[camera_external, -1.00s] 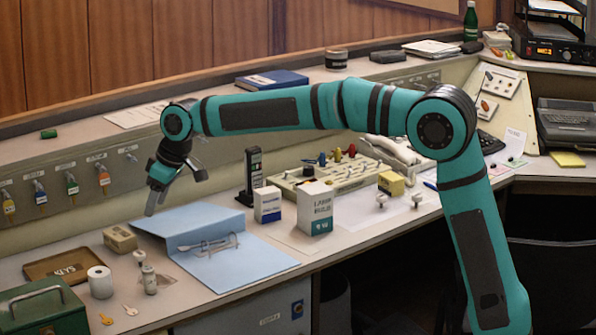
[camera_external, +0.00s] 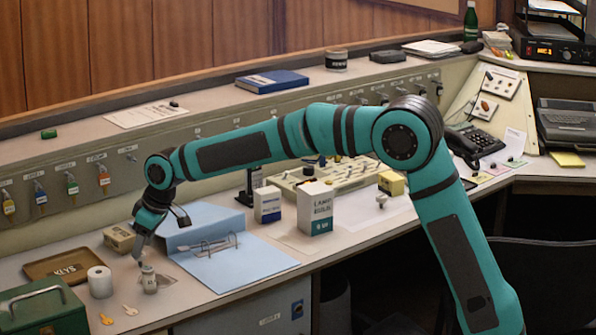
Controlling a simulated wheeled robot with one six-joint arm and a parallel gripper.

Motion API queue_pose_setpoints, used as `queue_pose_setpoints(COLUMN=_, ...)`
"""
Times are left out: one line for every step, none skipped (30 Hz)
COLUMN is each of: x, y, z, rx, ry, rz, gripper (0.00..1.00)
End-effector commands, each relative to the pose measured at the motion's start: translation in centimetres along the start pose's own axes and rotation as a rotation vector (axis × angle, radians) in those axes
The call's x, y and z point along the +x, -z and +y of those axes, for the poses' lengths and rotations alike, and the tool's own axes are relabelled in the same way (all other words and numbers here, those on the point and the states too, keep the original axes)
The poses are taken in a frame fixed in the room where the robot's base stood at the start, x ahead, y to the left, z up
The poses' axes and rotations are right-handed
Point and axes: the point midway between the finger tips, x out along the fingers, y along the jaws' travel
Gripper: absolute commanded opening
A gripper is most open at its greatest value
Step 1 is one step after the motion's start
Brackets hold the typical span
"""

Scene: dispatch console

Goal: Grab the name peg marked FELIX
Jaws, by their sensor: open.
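No marking reading FELIX is legible on any peg. A small white peg-like piece (camera_external: 149,281) stands on the desk in front of the blue folder, at the lower left. My gripper (camera_external: 160,240) points down just behind and above it, jaws apart, with nothing visible between them. One finger reaches close to the desk beside the cardboard box; the other is over the folder's left edge. Another small white peg (camera_external: 382,201) stands on the paper at the right of the desk. A small peg behind the near one is now hidden by my gripper.
A blue folder (camera_external: 235,268) lies open beside my gripper. Two small cartons (camera_external: 267,204) (camera_external: 315,208) stand further right.

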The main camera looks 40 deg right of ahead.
Motion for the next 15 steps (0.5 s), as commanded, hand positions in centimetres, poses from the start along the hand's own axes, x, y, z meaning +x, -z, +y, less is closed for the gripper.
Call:
queue_pose_setpoints(x=0.8, y=-0.1, z=0.0, rx=0.0, ry=0.0, rz=-0.002, gripper=0.54)
queue_pose_setpoints(x=1.2, y=-0.1, z=0.0, rx=0.0, ry=0.0, rz=-0.002, gripper=0.54)
queue_pose_setpoints(x=1.8, y=-0.1, z=0.1, rx=0.0, ry=0.001, rz=-0.002, gripper=0.54)
queue_pose_setpoints(x=2.2, y=-0.1, z=0.1, rx=0.0, ry=0.001, rz=-0.002, gripper=0.54)
queue_pose_setpoints(x=2.6, y=-0.1, z=0.1, rx=0.0, ry=0.001, rz=-0.002, gripper=0.54)
queue_pose_setpoints(x=3.1, y=0.0, z=0.1, rx=0.0, ry=0.0, rz=-0.002, gripper=0.54)
queue_pose_setpoints(x=3.4, y=0.0, z=0.1, rx=0.0, ry=0.0, rz=-0.001, gripper=0.54)
queue_pose_setpoints(x=3.6, y=0.0, z=0.1, rx=0.0, ry=0.0, rz=-0.001, gripper=0.54)
queue_pose_setpoints(x=3.7, y=0.0, z=0.1, rx=0.0, ry=0.0, rz=0.0, gripper=0.54)
queue_pose_setpoints(x=3.8, y=0.0, z=0.1, rx=0.0, ry=0.0, rz=0.0, gripper=0.54)
queue_pose_setpoints(x=3.8, y=0.0, z=0.1, rx=0.0, ry=0.0, rz=0.0, gripper=0.54)
queue_pose_setpoints(x=3.8, y=0.0, z=0.1, rx=0.0, ry=0.0, rz=0.0, gripper=0.54)
queue_pose_setpoints(x=3.8, y=0.0, z=0.1, rx=0.0, ry=0.0, rz=0.0, gripper=0.54)
queue_pose_setpoints(x=3.8, y=0.0, z=0.1, rx=0.0, ry=0.0, rz=0.0, gripper=0.54)
queue_pose_setpoints(x=3.8, y=0.0, z=0.1, rx=0.0, ry=0.0, rz=0.0, gripper=0.54)
